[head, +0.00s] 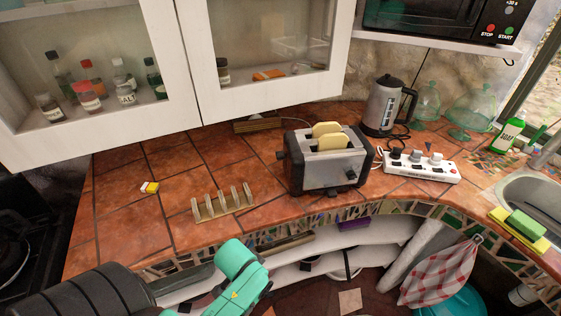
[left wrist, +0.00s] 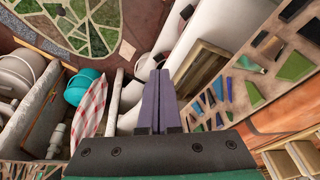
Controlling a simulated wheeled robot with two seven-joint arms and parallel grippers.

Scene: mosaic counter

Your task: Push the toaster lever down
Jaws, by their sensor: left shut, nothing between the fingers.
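The silver and black toaster (head: 325,168) stands upright on the tiled counter, with bread slices (head: 328,135) sticking out of its top. A small black knob (head: 281,155) juts from its left end and another dark knob (head: 351,175) shows on its front; I cannot tell surely which is the lever. My left arm comes in at the lower left of the head view, below and left of the toaster, its gripper not clearly visible there. In the left wrist view my left gripper (left wrist: 159,78) is shut and empty, away from the toaster. My right gripper is not in view.
A wooden toast rack (head: 223,204) stands left of the toaster, near the mosaic front edge. A power strip (head: 421,166) and a kettle (head: 384,105) are to its right. Cabinet doors (head: 262,50) hang above. Shelves (head: 340,238) lie below the counter. Tiles at left are mostly clear.

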